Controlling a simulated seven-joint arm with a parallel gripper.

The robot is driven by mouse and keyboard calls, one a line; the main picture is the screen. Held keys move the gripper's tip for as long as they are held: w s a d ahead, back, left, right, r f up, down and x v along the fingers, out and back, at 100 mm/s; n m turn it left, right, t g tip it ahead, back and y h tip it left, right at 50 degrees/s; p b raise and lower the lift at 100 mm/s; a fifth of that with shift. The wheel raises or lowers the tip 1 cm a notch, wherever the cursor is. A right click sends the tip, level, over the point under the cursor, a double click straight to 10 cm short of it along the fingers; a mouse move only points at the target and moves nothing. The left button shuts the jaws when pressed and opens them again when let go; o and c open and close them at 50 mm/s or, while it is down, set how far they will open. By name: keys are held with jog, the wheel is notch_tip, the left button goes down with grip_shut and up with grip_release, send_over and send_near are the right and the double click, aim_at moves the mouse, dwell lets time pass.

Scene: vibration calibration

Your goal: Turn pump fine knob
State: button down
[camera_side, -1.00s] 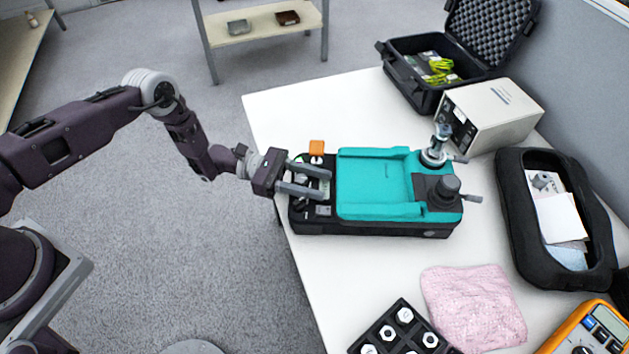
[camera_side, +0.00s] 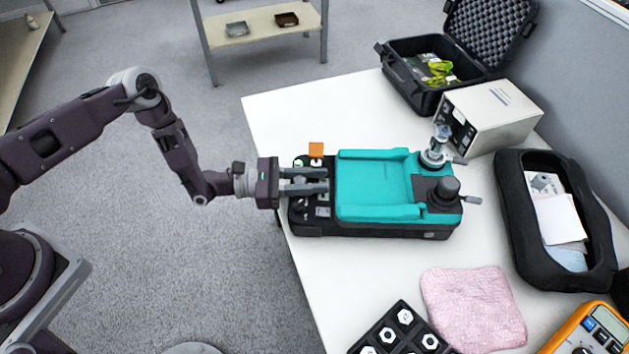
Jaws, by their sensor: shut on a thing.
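The teal and black calibrator (camera_side: 380,190) lies on the white table with its black control panel (camera_side: 311,225) at the left end. My gripper (camera_side: 326,181) reaches in from the left over this panel, with its two grey fingers close together. It is shut on a small knob there, which the fingers mostly hide. A dark cylindrical knob (camera_side: 444,188) with a side lever stands at the right end of the calibrator. A metal fitting (camera_side: 436,150) stands behind it. I cannot tell by sight which knob is the pump fine knob.
A beige box (camera_side: 492,115) and an open black case (camera_side: 425,97) are behind. A black pouch (camera_side: 510,215), pink cloth (camera_side: 474,308), black adapter tray (camera_side: 377,335) and orange meter (camera_side: 585,335) lie right and front.

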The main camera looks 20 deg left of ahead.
jog(key=shift+w+a+n+t+y, duration=0.1)
jog(key=shift+w+n+t+y, duration=0.05)
jog(key=shift+n+t+y, duration=0.4)
jog(key=shift+w+a+n+t+y, duration=0.1)
jog(key=shift+n+t+y, duration=0.15)
jog(key=shift+n+t, duration=0.35)
jog(key=shift+t, duration=0.45)
jog(key=c, duration=1.1)
grip_release()
jog(key=shift+g, duration=0.3)
